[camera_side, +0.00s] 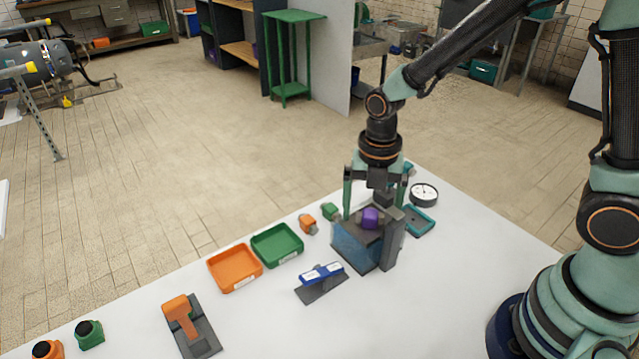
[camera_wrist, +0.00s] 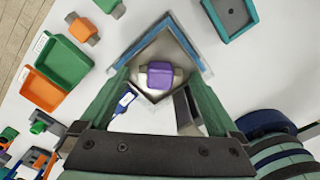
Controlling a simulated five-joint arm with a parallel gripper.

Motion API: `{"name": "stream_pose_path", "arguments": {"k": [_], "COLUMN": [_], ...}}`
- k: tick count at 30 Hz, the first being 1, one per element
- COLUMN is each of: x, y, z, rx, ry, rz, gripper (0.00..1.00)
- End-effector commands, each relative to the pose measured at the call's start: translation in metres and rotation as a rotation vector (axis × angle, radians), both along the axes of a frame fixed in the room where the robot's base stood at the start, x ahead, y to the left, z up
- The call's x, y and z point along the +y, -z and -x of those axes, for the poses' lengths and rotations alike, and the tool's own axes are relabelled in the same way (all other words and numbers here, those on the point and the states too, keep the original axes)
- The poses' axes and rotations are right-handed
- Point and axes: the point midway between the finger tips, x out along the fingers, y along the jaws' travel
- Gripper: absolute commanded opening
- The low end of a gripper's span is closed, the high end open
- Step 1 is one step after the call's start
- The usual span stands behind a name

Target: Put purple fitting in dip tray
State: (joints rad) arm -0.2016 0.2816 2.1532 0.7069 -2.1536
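The purple fitting (camera_side: 370,217) sits at an open-topped box with a blue front wall (camera_side: 350,246) and grey sides. In the wrist view the purple fitting (camera_wrist: 160,76) lies near the middle of this box, whose blue rim (camera_wrist: 187,42) shows beyond it. My gripper (camera_side: 374,207) is right above and around the box, pointing down. Its green fingers are spread wide, with gaps to the fitting on both sides. A shallow teal tray (camera_side: 419,221) stands just right of the box; it also shows in the wrist view (camera_wrist: 232,16). I cannot tell which of the two is the dip tray.
An orange tray (camera_side: 235,268) and a green tray (camera_side: 277,245) stand to the left. Small orange (camera_side: 308,224) and green (camera_side: 330,212) fittings lie behind the box. A blue-and-white piece (camera_side: 321,274) on a dark base is in front. A round gauge (camera_side: 424,194) lies behind the teal tray.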

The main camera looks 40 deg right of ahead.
Motion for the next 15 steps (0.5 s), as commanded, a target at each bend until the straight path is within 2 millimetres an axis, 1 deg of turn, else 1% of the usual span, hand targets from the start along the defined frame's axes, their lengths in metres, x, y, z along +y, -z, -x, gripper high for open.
{"name": "stream_pose_path", "arguments": {"k": [5,8,11,15], "x": [0.0,0.0,0.0,0.0], "y": [-0.004,-0.015,-0.033,-0.063], "z": [-0.001,-0.001,-0.002,-0.002], "rx": [-0.004,-0.006,-0.008,-0.009], "ry": [0.0,0.0,0.0,0.0], "rz": [-0.001,-0.001,-0.002,-0.002], "gripper": [0.97,0.97,0.97,0.97]}}
